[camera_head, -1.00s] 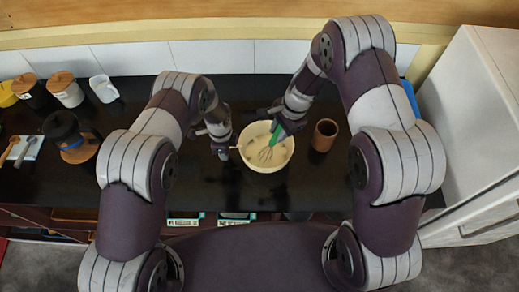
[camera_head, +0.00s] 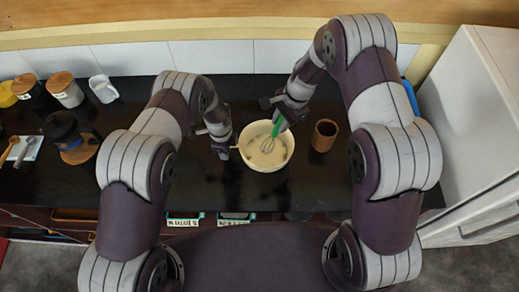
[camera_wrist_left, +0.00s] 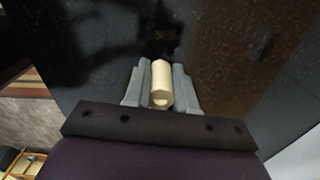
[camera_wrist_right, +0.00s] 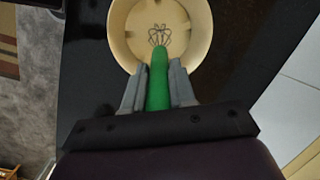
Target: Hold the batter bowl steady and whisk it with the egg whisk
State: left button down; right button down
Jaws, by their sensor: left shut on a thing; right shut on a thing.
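The cream batter bowl (camera_head: 250,157) stands on the black counter between my two arms. It also shows in the right wrist view (camera_wrist_right: 193,22). My left gripper (camera_head: 229,151) is at the bowl's left side, shut on a cream, rod-like part (camera_wrist_left: 161,82) that looks like the bowl's handle. My right gripper (camera_head: 285,111) is above the bowl's far right rim, shut on the green handle (camera_wrist_right: 158,82) of the egg whisk. The whisk's wire head (camera_wrist_right: 160,36) is inside the bowl, and the whisk is tilted. The batter itself is hard to make out.
A brown cup (camera_head: 324,135) stands just right of the bowl. A coffee maker (camera_head: 70,137), lidded jars (camera_head: 66,89) and a white jug (camera_head: 103,89) stand at the left. A white cabinet (camera_head: 475,130) borders the right. The counter in front of the bowl is clear.

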jog(key=shift+a+r+v, duration=0.1)
jog(key=shift+a+v, duration=0.2)
jog(key=shift+v, duration=0.95)
jog(key=shift+a+r+v, duration=0.1)
jog(key=shift+a+v, duration=0.2)
jog(key=shift+v, duration=0.95)
jog(key=shift+a+r+v, duration=0.1)
jog(key=shift+a+v, duration=0.2)
jog(key=shift+v, duration=0.95)
jog(key=shift+f, duration=0.1)
jog(key=shift+a+v, duration=0.25)
jog(key=shift+v, duration=0.75)
jog(key=shift+a+v, duration=0.2)
jog(key=shift+v, duration=0.75)
jog(key=shift+a, duration=0.1)
jog(key=shift+w, duration=0.1)
pick_arm(q)
jog(key=c, duration=0.8)
grip_release()
jog(key=shift+c, duration=0.2)
notch_tip(320, 180, up, 11)
jog(key=shift+s+r, duration=0.1)
jog(key=shift+r, duration=0.45)
